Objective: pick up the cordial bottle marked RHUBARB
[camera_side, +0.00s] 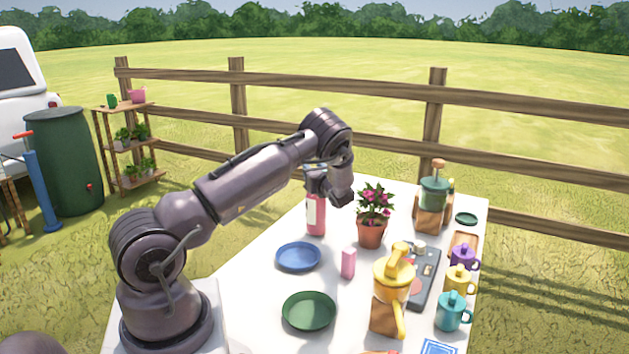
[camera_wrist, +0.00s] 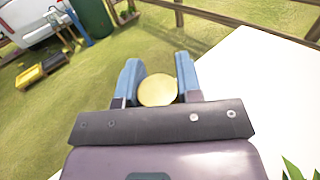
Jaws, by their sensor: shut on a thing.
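A pink bottle (camera_side: 316,226) with a white label stands upright at the far left part of the white table. The label's lettering is too small to read, so I cannot tell whether it says RHUBARB. My gripper (camera_wrist: 158,75) is shut on this bottle from above, with blue fingers either side of its round yellow cap (camera_wrist: 157,90). In the side view my wrist hides the bottle's top. I cannot tell whether its base touches the table.
A potted pink flower (camera_side: 371,232) stands just right of the bottle. A blue plate (camera_side: 298,257), a small pink block-like item (camera_side: 348,262) and a green plate (camera_side: 309,311) lie nearer. A yellow-topped jug (camera_side: 394,278) and several mugs crowd the right. A wooden fence (camera_side: 435,110) runs behind.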

